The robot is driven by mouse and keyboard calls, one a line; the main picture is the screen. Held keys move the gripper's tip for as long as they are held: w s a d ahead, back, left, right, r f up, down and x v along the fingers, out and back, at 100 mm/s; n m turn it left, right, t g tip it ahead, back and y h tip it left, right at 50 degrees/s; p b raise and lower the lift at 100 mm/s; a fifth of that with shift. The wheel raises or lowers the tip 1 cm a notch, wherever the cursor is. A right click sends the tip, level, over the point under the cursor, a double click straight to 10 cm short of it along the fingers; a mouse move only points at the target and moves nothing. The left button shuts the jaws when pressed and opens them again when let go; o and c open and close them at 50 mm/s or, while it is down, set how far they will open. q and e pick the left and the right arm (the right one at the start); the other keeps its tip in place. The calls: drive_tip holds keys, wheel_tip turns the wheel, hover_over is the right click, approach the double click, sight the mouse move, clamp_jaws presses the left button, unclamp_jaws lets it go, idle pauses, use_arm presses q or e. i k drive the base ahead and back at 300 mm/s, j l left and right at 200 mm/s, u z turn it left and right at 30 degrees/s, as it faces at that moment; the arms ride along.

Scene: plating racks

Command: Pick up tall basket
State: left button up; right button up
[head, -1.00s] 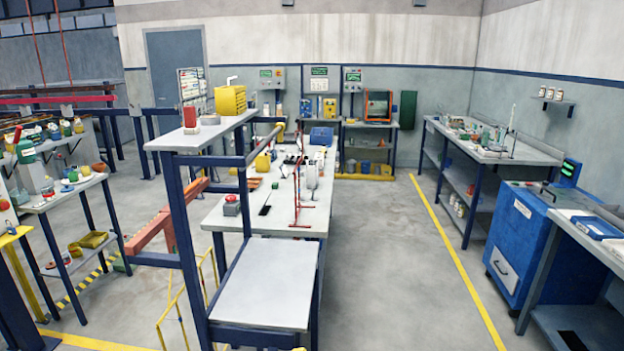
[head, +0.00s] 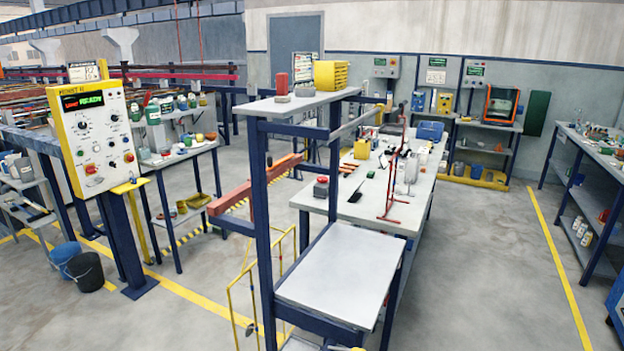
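I cannot make out with certainty a tall basket in the head view. A tall thin red stand or rack (head: 391,190) rises from the long grey workbench (head: 345,205), but I cannot tell whether it is a basket. Neither of my grippers shows in the head view.
A bare grey-topped table (head: 337,275) on a blue frame stands close in front. A yellow control panel (head: 95,137) stands at left, with a blue bucket (head: 66,258) and a black bucket (head: 87,271) beside it. Grey floor (head: 485,270) lies clear to the right of the workbench.

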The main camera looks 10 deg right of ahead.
sight(412, 168)
drive_tip(key=i+l+u, duration=0.1)
drive_tip(key=l, duration=0.45)
drive_tip(key=i+l+u, duration=0.15)
drive_tip(key=l, duration=0.4)
drive_tip(key=i+l+u, duration=0.1)
drive_tip(key=i+l, duration=0.15)
drive_tip(key=l, duration=0.3)
drive_tip(key=i+l+u, duration=0.1)
drive_tip(key=l, duration=0.45)
drive_tip(key=i+l+u, duration=0.15)
drive_tip(key=l, duration=0.45)
drive_tip(key=l+u, duration=0.1)
drive_tip(key=l, duration=0.5)
